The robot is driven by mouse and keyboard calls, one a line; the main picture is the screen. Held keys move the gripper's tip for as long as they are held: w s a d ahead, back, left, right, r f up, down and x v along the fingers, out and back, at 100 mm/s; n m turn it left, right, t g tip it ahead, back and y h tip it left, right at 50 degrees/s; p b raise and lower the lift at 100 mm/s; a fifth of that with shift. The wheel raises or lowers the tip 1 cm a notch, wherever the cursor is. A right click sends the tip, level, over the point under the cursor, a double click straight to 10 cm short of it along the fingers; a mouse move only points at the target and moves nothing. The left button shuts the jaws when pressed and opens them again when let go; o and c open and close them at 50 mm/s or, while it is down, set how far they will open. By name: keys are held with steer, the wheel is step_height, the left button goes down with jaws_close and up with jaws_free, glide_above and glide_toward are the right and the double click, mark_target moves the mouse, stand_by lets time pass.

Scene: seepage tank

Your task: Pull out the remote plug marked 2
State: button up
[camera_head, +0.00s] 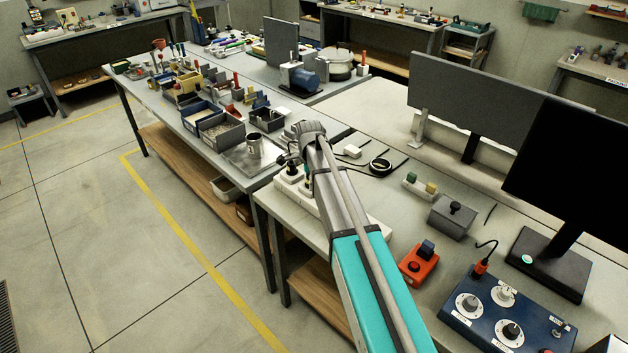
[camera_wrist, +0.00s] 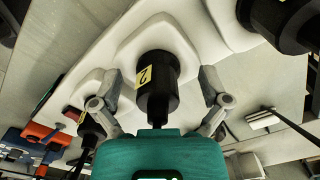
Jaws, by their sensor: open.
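The black plug (camera_wrist: 157,100) with a yellow label marked 2 stands in a white socket strip (camera_wrist: 205,20) in the middle of the wrist view. My gripper (camera_wrist: 160,82) is open. Its grey fingers are on the left and right of the plug, with a visible gap on each side. Whether they are level with the plug in depth I cannot tell. In the head view my arm hides part of the strip and most of my gripper. A black plug (camera_head: 292,172) shows on the strip beside my arm.
Another black plug (camera_wrist: 278,18) is close on the upper right in the wrist view, and one with a yellow label (camera_wrist: 91,128) on the left. A red box (camera_head: 418,264), a grey box (camera_head: 452,216) and a blue control panel (camera_head: 507,310) stand right of my arm.

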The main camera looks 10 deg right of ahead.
jaws_close()
stand_by(0.8)
